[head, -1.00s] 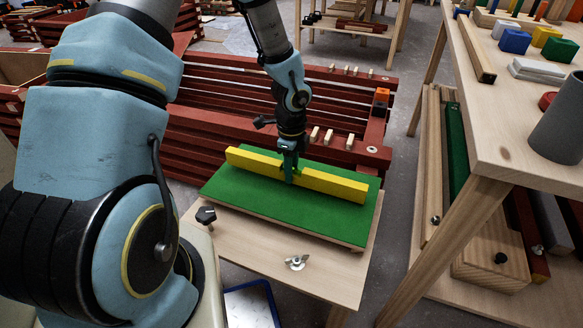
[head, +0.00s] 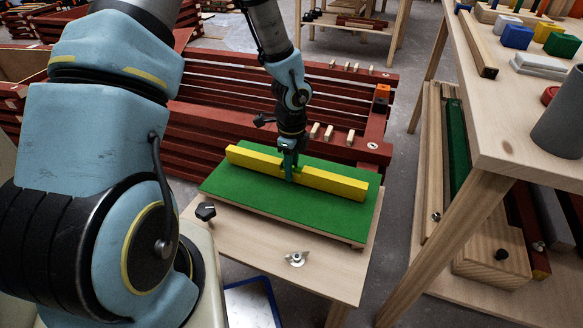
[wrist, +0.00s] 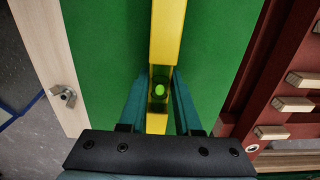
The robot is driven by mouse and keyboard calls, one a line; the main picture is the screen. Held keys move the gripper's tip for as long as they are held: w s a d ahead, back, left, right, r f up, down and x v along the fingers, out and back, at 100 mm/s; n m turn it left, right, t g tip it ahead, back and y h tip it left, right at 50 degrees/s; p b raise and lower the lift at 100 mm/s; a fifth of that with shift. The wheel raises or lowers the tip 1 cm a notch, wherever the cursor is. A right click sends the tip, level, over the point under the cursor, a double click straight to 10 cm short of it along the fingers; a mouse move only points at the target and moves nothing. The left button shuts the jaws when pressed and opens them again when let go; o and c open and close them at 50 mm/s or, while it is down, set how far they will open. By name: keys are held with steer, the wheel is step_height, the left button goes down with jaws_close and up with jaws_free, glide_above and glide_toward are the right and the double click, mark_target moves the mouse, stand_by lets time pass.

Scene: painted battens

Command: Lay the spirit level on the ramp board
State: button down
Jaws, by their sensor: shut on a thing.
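The spirit level is a long yellow bar (head: 330,182) with a green vial, and its vial end also shows in the wrist view (wrist: 166,40). It lies along the green ramp board (head: 255,196), or very close above it; I cannot tell whether it touches all along. The board rests on a small wooden table (head: 330,275). My gripper (head: 289,177) is over the middle of the level, with its teal fingers on either side of it. In the wrist view my gripper (wrist: 160,90) is shut on the level around the vial.
Dark red battens (head: 230,110) are stacked behind the board, with small wooden pegs on them. A taller workbench (head: 490,140) with blocks stands at the right.

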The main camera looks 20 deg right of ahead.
steer(key=shift+f, duration=0.15)
steer(key=c, duration=0.5)
jaws_free()
step_height(320, 180, up, 11)
steer(key=p, duration=0.3)
steer(key=shift+f, duration=0.1)
steer(key=s+a+r+n+t, duration=0.1)
steer(key=a+r+n, duration=0.4)
steer(key=a+n, duration=0.3)
steer(key=s+a+r+n+p, duration=0.1)
steer(key=a+r+n, duration=0.3)
steer(key=a+n, duration=0.5)
steer(key=s+a+r+n+t, duration=0.1)
steer(key=a+r+n, duration=0.4)
steer(key=a+n, duration=0.3)
step_height(320, 180, up, 20)
steer(key=p, duration=2)
steer(key=shift+d+p, duration=0.1)
steer(key=shift+p, duration=0.25)
